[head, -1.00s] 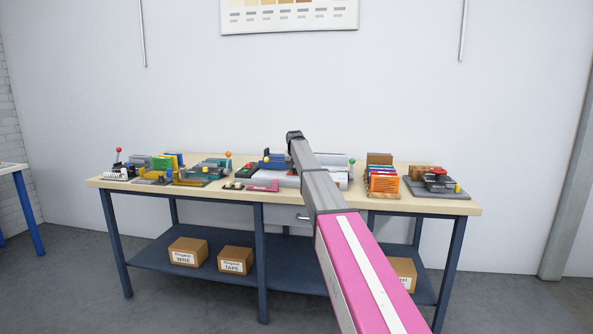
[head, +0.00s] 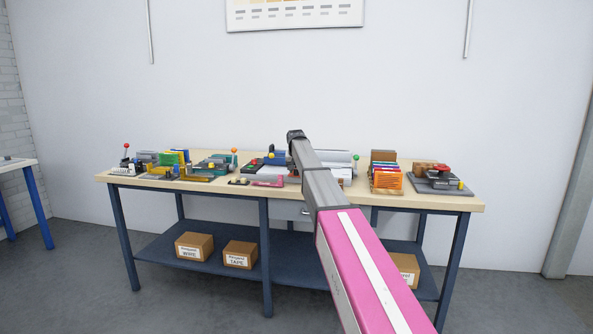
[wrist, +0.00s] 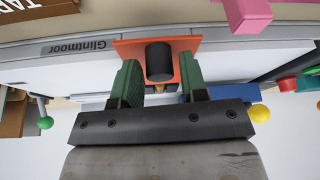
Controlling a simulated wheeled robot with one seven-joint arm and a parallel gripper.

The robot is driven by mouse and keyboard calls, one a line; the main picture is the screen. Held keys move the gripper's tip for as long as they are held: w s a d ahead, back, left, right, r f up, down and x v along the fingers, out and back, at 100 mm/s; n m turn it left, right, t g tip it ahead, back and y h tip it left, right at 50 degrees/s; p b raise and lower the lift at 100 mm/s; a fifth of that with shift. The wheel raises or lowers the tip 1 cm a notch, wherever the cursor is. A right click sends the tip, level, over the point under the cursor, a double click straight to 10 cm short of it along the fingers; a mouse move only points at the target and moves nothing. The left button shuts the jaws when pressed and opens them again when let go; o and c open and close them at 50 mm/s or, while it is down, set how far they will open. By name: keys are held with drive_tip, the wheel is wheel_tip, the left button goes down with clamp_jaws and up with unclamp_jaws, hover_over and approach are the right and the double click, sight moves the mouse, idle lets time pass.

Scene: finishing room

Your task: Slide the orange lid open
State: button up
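In the wrist view an orange lid (wrist: 128,48) with a black cylindrical knob (wrist: 159,62) lies on a white machine (wrist: 40,72) labelled Glintmoor. My gripper (wrist: 158,78) has two green fingers, spread apart. The knob stands between or just beyond the fingertips, with a narrow gap seeming to show on each side; contact cannot be told.
The machine stands on a workbench (head: 440,202) crowded with devices. To its right are a rack of coloured sheets (head: 388,182) and a red-topped device (head: 440,178). A green ball lever (wrist: 45,122) and a yellow ball (wrist: 260,113) flank the gripper in the wrist view.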

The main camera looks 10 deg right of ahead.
drive_tip(key=shift+o, duration=0.6)
drive_tip(key=v, duration=1)
drive_tip(key=shift+r, duration=0.35)
drive_tip(key=shift+s+f, duration=0.1)
drive_tip(key=shift+s, duration=0.1)
